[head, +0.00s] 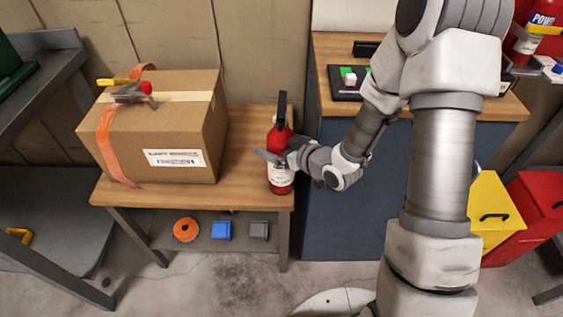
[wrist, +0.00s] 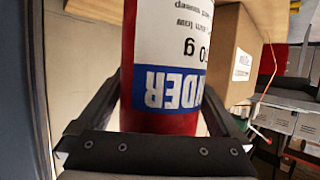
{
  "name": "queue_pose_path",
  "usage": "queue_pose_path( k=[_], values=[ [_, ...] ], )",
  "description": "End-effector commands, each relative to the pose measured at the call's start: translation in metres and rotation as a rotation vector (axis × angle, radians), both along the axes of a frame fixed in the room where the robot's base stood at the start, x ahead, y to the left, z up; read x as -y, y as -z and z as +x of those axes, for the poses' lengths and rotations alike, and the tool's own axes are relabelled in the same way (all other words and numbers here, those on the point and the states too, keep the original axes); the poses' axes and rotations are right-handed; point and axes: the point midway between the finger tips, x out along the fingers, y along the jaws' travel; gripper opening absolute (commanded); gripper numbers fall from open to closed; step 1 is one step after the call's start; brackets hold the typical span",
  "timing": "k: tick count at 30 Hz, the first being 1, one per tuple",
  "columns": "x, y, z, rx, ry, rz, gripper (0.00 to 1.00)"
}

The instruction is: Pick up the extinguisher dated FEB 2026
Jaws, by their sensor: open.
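A red extinguisher (head: 281,180) with a white label and black top stands upright near the right end of the wooden table (head: 245,150). My gripper (head: 273,157) is at its body, coming in from the right. In the wrist view the extinguisher (wrist: 165,122) fills the space between my two open fingers, its blue label band reading upside down. No date is readable on it. A second red extinguisher (head: 526,45), labelled "POW…", stands at the top right, partly cut off by the frame. Its date cannot be read either.
A taped cardboard box (head: 190,135) fills the table's left part, with a red-and-yellow tool (head: 132,92) on top. A blue cabinet (head: 335,225) stands close on the right. Orange, blue and grey items lie on the shelf below. Yellow (head: 490,215) and red bins stand further right.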

Motion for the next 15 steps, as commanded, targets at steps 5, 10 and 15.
queue_pose_path(
  k=[5,10,15],
  values=[
    [-0.0040,0.0016,0.0042,0.001,-0.001,0.001,1.00],
    [-0.0037,0.0016,0.0040,0.000,-0.001,0.000,0.91],
    [-0.0035,0.0016,0.0038,0.000,-0.001,0.000,0.60]
  ],
)
